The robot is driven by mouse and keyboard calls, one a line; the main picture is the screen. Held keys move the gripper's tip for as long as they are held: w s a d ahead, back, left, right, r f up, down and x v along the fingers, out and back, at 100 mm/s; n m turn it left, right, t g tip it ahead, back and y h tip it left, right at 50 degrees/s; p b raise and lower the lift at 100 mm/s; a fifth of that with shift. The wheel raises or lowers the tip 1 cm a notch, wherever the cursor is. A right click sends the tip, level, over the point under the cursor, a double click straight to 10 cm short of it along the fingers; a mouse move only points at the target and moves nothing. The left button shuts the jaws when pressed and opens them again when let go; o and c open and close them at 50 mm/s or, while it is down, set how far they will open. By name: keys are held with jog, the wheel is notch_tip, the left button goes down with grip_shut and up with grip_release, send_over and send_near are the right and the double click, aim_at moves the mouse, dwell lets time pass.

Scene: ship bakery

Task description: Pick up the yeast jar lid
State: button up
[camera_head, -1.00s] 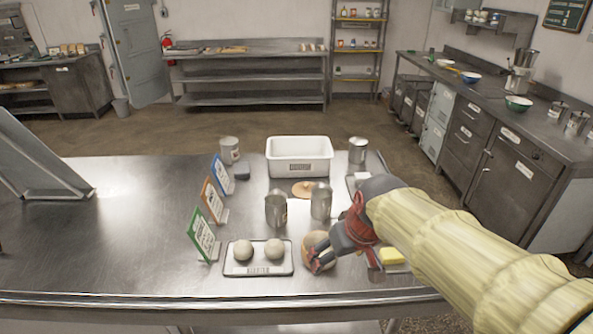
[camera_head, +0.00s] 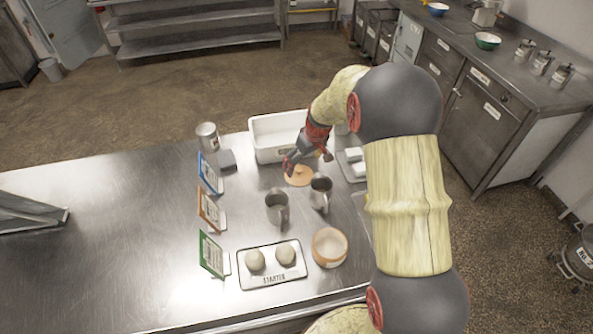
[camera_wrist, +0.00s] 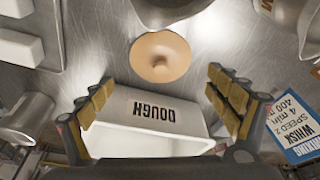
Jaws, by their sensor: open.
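The yeast jar lid, a round peach-coloured disc with a small central knob (camera_wrist: 160,64), lies flat on the steel table in the wrist view. In the head view the lid (camera_head: 299,178) is partly covered by my gripper (camera_head: 292,166). In the wrist view my gripper (camera_wrist: 160,82) is open and empty, its padded fingers apart to either side below the lid. The lid appears untouched. A round peach-coloured jar (camera_head: 329,258) stands open near the table's front edge, right of the starter tray.
The white dough bin (camera_wrist: 138,108) is close to the lid, behind it in the head view. Two metal jugs (camera_head: 277,209) (camera_head: 320,195) stand in front of the lid. A starter tray (camera_head: 263,278) holds two dough balls. Upright cards (camera_head: 208,211) stand left; the table's left side is mostly clear.

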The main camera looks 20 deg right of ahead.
aim_at(300, 171)
jog(key=x, duration=0.6)
jog(key=shift+b, duration=0.35)
jog(key=shift+r, duration=0.1)
jog(key=shift+c, duration=1.3)
jog(key=shift+s, duration=0.1)
jog(key=c, duration=1)
jog(key=shift+a, duration=0.1)
jog(key=c, duration=0.5)
jog(key=shift+s, duration=0.1)
jog(key=shift+c, duration=0.2)
